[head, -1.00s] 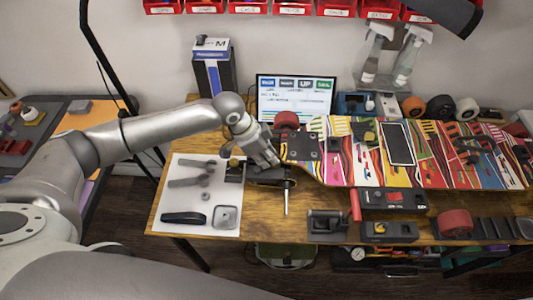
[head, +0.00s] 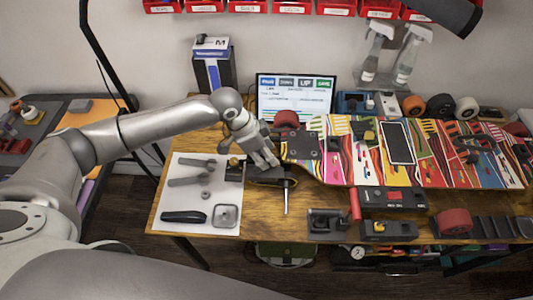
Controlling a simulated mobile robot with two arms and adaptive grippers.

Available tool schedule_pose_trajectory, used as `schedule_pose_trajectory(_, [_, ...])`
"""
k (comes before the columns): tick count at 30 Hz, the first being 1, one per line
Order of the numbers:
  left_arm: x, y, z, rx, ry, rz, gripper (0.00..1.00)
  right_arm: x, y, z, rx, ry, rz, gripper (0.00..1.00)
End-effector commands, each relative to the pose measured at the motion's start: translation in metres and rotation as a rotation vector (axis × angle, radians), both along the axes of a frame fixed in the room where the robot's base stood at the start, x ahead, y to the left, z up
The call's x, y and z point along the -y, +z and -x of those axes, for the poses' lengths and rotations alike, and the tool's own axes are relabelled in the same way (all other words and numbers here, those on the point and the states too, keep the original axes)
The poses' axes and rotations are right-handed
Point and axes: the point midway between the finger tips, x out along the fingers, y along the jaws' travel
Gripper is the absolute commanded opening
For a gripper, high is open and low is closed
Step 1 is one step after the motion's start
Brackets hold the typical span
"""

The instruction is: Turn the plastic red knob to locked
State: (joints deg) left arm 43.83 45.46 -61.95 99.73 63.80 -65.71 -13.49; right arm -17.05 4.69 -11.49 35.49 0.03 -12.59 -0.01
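A round red knob-like part (head: 286,118) stands at the back left end of the patterned skateboard deck (head: 340,170); I cannot read any locked marking on it. My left gripper (head: 266,163) points down over the dark fixture (head: 268,174) at the deck's left end, in front of and left of the red part. A gap shows between the gripper and the red part. The fingers are small here, and I cannot tell whether they are open or shut. My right gripper is not in view.
A red upright handle (head: 355,204) and a red roller (head: 455,222) are at the table's front right. A white mat (head: 190,196) with tools lies left. A screen (head: 296,97) stands behind. Spray bottles (head: 408,55) are at the back.

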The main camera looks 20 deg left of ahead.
Motion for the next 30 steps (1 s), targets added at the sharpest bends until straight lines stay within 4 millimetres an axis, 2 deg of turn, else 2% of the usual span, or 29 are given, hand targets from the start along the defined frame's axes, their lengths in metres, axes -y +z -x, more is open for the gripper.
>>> schedule_pose_trajectory(9, [-0.022, 0.062, 0.012, 0.005, 0.001, -0.001, 0.4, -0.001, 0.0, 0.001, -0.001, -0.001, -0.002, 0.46])
schedule_pose_trajectory(15, [-0.032, 0.091, 0.018, 0.003, 0.0, -0.001, 0.4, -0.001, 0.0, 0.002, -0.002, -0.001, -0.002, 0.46])
schedule_pose_trajectory(20, [-0.036, 0.101, 0.021, 0.001, -0.001, -0.001, 0.4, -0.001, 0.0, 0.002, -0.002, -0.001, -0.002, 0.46])
schedule_pose_trajectory(28, [-0.036, 0.102, 0.022, 0.0, -0.001, 0.0, 0.4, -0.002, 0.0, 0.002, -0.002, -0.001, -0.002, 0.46])
schedule_pose_trajectory(30, [-0.035, 0.102, 0.022, 0.0, -0.004, 0.001, 0.31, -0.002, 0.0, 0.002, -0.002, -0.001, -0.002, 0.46])
